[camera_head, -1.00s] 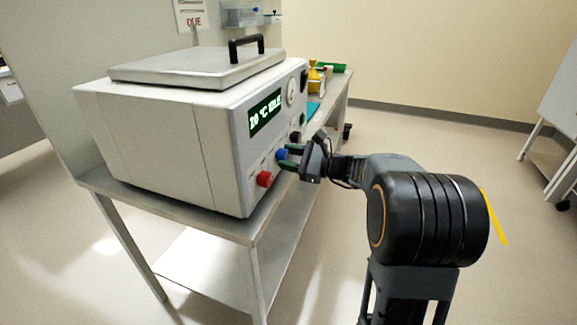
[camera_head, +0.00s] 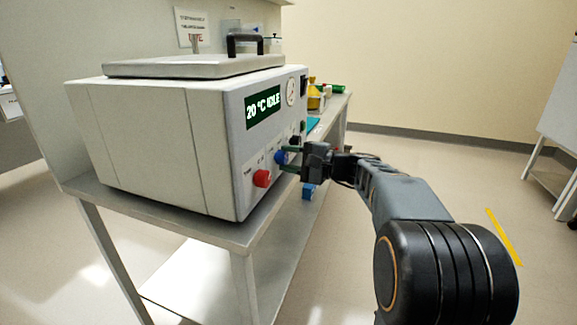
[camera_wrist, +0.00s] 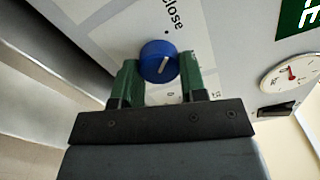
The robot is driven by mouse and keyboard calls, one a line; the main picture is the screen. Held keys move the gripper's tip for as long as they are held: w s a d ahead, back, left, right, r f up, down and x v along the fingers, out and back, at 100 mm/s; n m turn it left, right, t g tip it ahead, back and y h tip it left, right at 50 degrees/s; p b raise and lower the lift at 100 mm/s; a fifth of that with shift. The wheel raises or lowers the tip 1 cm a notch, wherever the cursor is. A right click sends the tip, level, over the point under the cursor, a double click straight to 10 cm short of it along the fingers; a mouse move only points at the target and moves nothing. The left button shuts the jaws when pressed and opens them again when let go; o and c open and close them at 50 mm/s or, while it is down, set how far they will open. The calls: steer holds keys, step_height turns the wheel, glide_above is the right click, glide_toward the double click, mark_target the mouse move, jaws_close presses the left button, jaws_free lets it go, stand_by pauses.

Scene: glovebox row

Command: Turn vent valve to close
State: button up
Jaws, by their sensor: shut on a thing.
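The blue knob (camera_head: 280,157) sits on the front panel of the white instrument box (camera_head: 150,140), to the right of a red knob (camera_head: 262,178). My gripper (camera_head: 285,160) reaches in from the right. Its two green fingers (camera_wrist: 159,66) stand on either side of the blue knob, shut on it. Part of the knob's edge is hidden by the fingers.
The box has a lid with a black handle (camera_head: 245,43), a display (camera_head: 263,107) reading "20 °C IDLE" and a round gauge (camera_head: 291,92). It stands on a metal table (camera_head: 180,215). Yellow and green items are behind it. Open floor lies to the right.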

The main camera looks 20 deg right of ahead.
steer(key=shift+n, duration=0.3)
stand_by(0.4)
steer(key=o, duration=0.9)
steer(key=shift+o, duration=0.2)
steer(key=p+v, duration=0.3)
steer(key=v, duration=1)
steer(key=shift+s+d, duration=0.2)
steer(key=shift+d, duration=0.15)
steer(key=s+a+r+n+g+h+p, duration=0.2)
steer(key=s+a+r+g+h+p, duration=0.15)
steer(key=a+p, duration=0.4)
steer(key=s+a+r+n+g+h+p, duration=0.1)
steer(key=s+a+r+g+h+p, duration=0.25)
steer(key=p, duration=0.65)
steer(key=s+a+r+n+h+p, duration=0.1)
steer(key=s+r+n+h+p, duration=0.6)
steer(key=p, duration=1.1)
step_height(320, 180, up, 4)
steer(key=shift+s+f+h, duration=0.2)
steer(key=shift+s+h, duration=0.1)
steer(key=shift+s, duration=0.4)
